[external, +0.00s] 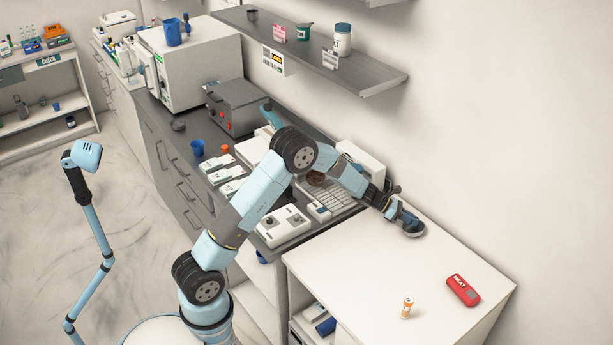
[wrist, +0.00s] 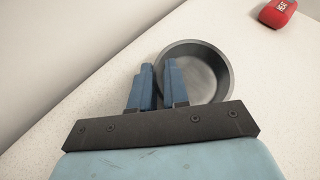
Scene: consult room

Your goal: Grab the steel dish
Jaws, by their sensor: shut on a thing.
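The steel dish (wrist: 207,72) is a round, shallow grey bowl over the white counter top in the wrist view. In the external view the steel dish (external: 414,230) is at the far left part of the white counter, near the wall. My gripper (wrist: 160,80) is shut on the dish's near-left rim, one blue finger inside the bowl and the other outside. In the external view my gripper (external: 403,217) reaches down to the dish. I cannot tell whether the dish touches the counter.
A red pack marked HEAT (external: 463,290) lies to the right on the white counter (external: 360,262), and an orange-and-white bottle (external: 407,307) stands near its front. A shelf (external: 330,62) hangs on the wall above.

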